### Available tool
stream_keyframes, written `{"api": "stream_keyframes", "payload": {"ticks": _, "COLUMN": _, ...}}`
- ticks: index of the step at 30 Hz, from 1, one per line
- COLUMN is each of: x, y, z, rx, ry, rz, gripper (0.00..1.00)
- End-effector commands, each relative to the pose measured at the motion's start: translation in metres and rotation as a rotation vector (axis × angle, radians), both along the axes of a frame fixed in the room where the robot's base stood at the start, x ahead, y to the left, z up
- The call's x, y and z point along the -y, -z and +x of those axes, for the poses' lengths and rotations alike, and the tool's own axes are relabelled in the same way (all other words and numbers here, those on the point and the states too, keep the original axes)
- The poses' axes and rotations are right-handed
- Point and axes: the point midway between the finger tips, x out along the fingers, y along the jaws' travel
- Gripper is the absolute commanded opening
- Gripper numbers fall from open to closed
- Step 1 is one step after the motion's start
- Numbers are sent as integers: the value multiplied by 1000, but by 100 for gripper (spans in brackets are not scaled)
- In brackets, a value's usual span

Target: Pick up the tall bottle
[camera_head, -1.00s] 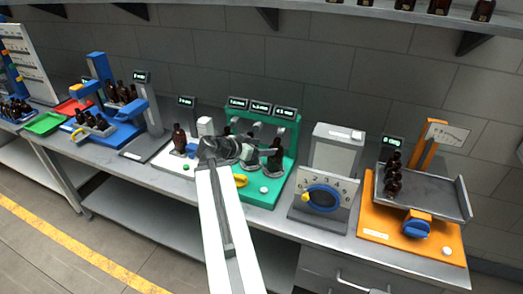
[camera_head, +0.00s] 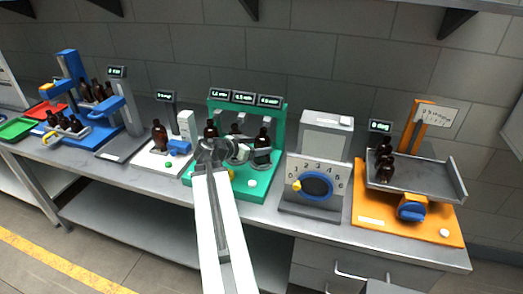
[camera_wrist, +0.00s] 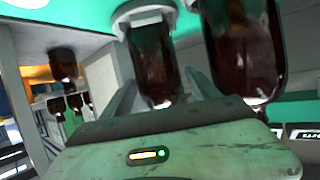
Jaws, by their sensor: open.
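Amber bottles stand at the green station: a left one (camera_head: 210,129) and a right one (camera_head: 263,137), with a middle one partly hidden. I cannot tell for sure which is the tall bottle. My gripper (camera_head: 238,152) is in front of the station, between the left and right bottles. In the wrist view my gripper (camera_wrist: 160,88) is open, and a dark brown bottle (camera_wrist: 150,58) shows between its two grey fingers, beyond the palm. A larger-looking bottle (camera_wrist: 243,45) is just right of the right finger. Contact with either is not visible.
Left of the green station (camera_head: 277,115) is a white station with one bottle (camera_head: 159,135). A grey dial box (camera_head: 317,183) stands to the right, then an orange scale base (camera_head: 375,222) with several bottles on its tray (camera_head: 440,186). The wall is close behind the bench.

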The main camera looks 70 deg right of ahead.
Motion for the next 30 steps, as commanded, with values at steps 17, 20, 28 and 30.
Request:
{"api": "stream_keyframes", "payload": {"ticks": 17, "x": 40, "y": 18, "z": -21, "rx": 0, "ry": -1, "rz": 1, "gripper": 59}}
{"api": "stream_keyframes", "payload": {"ticks": 20, "x": 40, "y": 18, "z": -21, "rx": 0, "ry": -2, "rz": 1, "gripper": 31}}
{"api": "stream_keyframes", "payload": {"ticks": 28, "x": 40, "y": 18, "z": -20, "rx": 0, "ry": -2, "rz": 0, "gripper": 2}}
{"api": "stream_keyframes", "payload": {"ticks": 30, "x": 40, "y": 16, "z": -20, "rx": 0, "ry": -3, "rz": 0, "gripper": 2}}
